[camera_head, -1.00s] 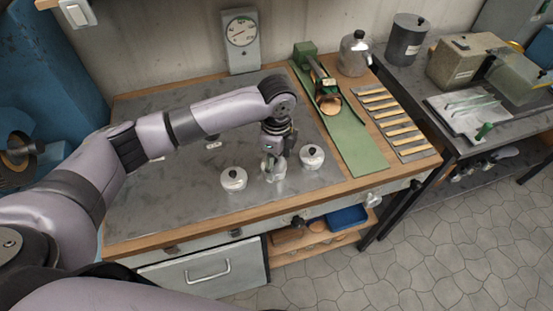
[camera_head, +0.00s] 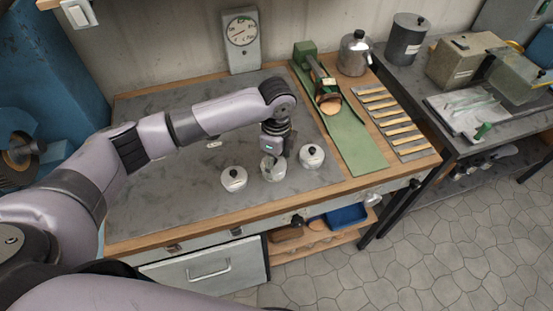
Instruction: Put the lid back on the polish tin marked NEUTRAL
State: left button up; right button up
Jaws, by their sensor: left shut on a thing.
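Three small whitish tins stand in a slanting row on the grey bench top. The left tin (camera_head: 234,180) and the right tin (camera_head: 311,158) have lids with dark knobs. The middle tin (camera_head: 272,173) is directly below my left gripper (camera_head: 272,157), which points down with its fingertips at the tin's top. My left gripper is shut on what appears to be the lid, mostly hidden by the fingers. I cannot tell whether the lid touches the tin's rim. The markings on the tins are too small to read. My right gripper is not in view.
The bench top (camera_head: 165,200) is clear left of the tins. A dial gauge (camera_head: 242,38) and a metal pot (camera_head: 355,55) stand at the back.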

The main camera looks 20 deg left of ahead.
pick_arm(q)
jog(key=shift+p, duration=0.45)
dwell(0.3)
dwell(0.3)
jog(key=o, duration=1.1)
jog(key=shift+o, duration=0.6)
jog(key=shift+o, duration=1.2)
jog(key=shift+r, duration=0.15)
jog(key=shift+r+p, duration=3.4)
jog(key=shift+p, duration=0.4)
